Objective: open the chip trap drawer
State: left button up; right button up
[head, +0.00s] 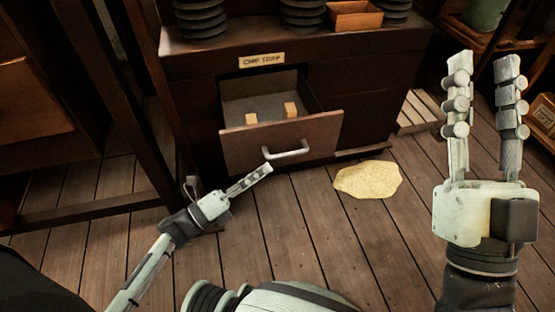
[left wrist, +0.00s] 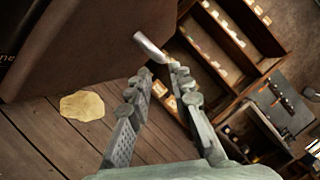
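The chip trap drawer (head: 283,139) stands pulled out of a dark cabinet, below a "CHIP TRAP" label (head: 261,60). Its inside shows, with two small tan blocks (head: 291,109) in it. A metal bar handle (head: 286,151) is on its front; it also shows in the left wrist view (left wrist: 151,46). My left gripper (head: 268,168) is just below and left of the handle in the head view. In the left wrist view its fingertips (left wrist: 159,71) are apart, near the handle; contact is unclear. My right gripper (head: 484,62) is raised at the right, open and empty.
A pale yellow patch (head: 368,179) lies on the plank floor, right of the drawer. Black ribbed parts and a wooden box (head: 354,16) stand on the cabinet top. A dark upright post stands left of the cabinet. The floor before the drawer is mostly clear.

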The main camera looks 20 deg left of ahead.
pick_arm(q)
jog(key=v, duration=0.4)
dwell(0.4)
